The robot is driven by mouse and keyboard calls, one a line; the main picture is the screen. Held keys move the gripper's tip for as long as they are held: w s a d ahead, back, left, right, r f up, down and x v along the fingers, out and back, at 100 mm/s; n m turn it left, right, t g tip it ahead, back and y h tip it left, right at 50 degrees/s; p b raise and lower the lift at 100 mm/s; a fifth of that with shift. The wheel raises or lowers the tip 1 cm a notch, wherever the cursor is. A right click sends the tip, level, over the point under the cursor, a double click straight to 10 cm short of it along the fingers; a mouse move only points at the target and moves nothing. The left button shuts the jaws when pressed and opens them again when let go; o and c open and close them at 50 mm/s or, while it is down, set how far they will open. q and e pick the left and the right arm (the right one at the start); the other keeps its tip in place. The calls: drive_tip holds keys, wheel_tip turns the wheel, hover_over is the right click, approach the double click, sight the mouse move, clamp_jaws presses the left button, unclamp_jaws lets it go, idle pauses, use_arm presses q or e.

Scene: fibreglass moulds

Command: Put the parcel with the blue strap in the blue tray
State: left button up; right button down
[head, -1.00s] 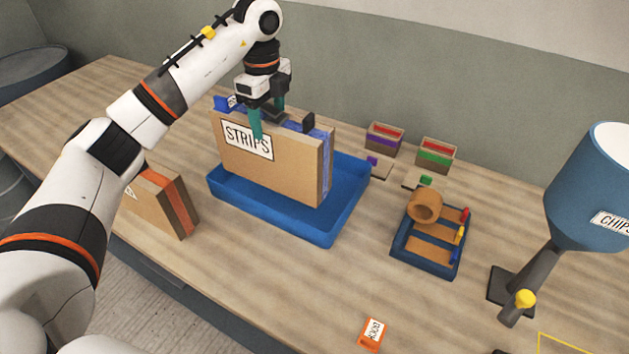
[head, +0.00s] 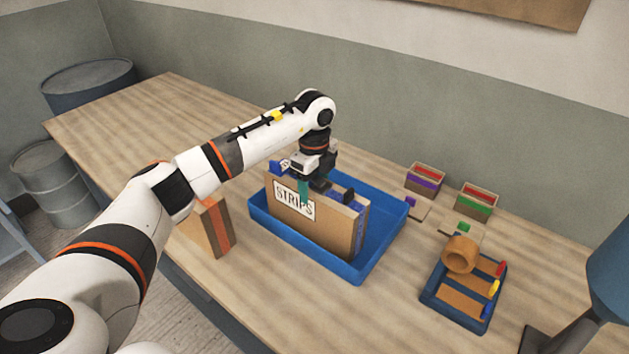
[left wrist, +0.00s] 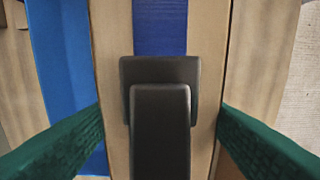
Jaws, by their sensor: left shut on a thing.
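The parcel with the blue strap (head: 325,227) is a tall brown box with a STRIPS label. It stands upright inside the blue tray (head: 388,251), toward the tray's near left side. Whether its base touches the tray floor is hidden. My left gripper (head: 316,187) is shut on the top of the parcel from above. In the left wrist view, the green fingers (left wrist: 160,145) lie on both sides of the parcel, with its blue strap (left wrist: 160,27) and dark handle (left wrist: 160,100) between them. My right gripper is not in view.
An orange-strapped parcel (head: 214,228) stands left of the tray, partly behind my arm. A small blue rack (head: 458,313) with a brown roll (head: 461,254) is to the right. Two small boxes (head: 425,180) stand behind. The table's far left is clear.

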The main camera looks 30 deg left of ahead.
use_arm(q)
drive_tip(key=o, duration=1.8)
drive_tip(key=shift+o, duration=0.2)
drive_tip(key=shift+r, duration=0.4)
wheel_tip(320, 180, up, 11)
drive_tip(key=b, duration=0.2)
drive_tip(key=shift+r+b, duration=0.2)
drive_tip(key=shift+b, duration=0.15)
drive_tip(key=shift+f, duration=0.1)
